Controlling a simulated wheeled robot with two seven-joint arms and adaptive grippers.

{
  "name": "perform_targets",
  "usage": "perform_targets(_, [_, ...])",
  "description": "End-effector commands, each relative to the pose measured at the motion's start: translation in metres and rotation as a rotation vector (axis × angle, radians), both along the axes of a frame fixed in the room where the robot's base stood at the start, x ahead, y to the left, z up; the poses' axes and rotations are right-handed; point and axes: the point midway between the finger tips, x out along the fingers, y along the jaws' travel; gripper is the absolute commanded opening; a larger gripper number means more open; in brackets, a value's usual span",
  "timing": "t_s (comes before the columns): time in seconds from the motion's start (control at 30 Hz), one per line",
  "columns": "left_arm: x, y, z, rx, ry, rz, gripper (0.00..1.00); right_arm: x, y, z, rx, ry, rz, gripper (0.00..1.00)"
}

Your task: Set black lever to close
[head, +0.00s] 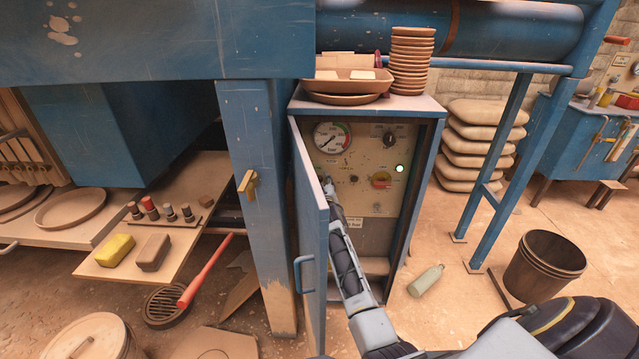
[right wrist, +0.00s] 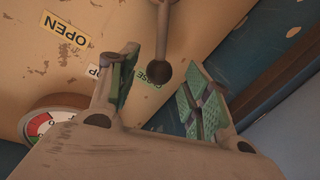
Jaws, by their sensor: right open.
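The black lever (right wrist: 163,72) shows in the right wrist view as a thin rod with a dark round knob. Its knob lies between the two fingers of my right gripper (right wrist: 161,60), which is open with green pads, with a gap visible on each side. A yellow OPEN label (right wrist: 65,34) is to the left of the lever, and a CLOSE label (right wrist: 158,72) is partly hidden behind the knob. In the head view my right gripper (head: 328,184) is at the left of the control panel (head: 358,160), where it hides the lever. My left gripper is out of view.
The blue cabinet door (head: 311,225) stands open, close to the left of my right arm. A pressure gauge (head: 332,138), a black knob (head: 390,138), a red-yellow switch (head: 381,180) and a lit green lamp (head: 399,168) are on the panel. A bottle (head: 426,281) lies on the floor.

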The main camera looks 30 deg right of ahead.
Motion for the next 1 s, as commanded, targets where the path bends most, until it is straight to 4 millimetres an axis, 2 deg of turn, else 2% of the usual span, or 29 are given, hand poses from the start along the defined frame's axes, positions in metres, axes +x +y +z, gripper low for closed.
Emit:
perform_targets(0.6, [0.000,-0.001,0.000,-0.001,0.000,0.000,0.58,-0.048,0.020,0.005,0.001,0.000,0.001,0.49])
perform_targets(1.0, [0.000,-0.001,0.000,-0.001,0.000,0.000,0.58,-0.057,0.024,0.007,0.001,0.000,0.001,0.49])
